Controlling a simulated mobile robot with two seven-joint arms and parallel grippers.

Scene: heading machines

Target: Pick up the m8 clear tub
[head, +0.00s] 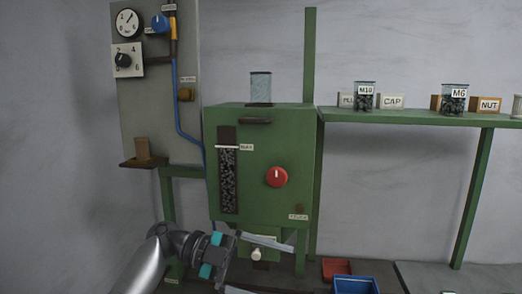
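No tub with a readable M8 label shows. A clear tub (261,87) stands upright on top of the green machine (295,140); no label is visible on it and it looks mostly empty. A clear tub marked M10 (364,100) and one marked M6 (455,103), both with dark pieces inside, stand on the green shelf (420,118) at the right. My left gripper (272,271) is low in front of the machine, well below all the tubs. Its two fingers are apart with nothing seen between them. My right gripper is not in view.
Boxes marked CAP (392,101) and NUT (488,104) stand beside the shelf tubs. A red knob (277,176) is on the machine's front. A red tray (336,268) and a blue tray (355,286) lie low at the right. A green post (310,55) rises behind the machine.

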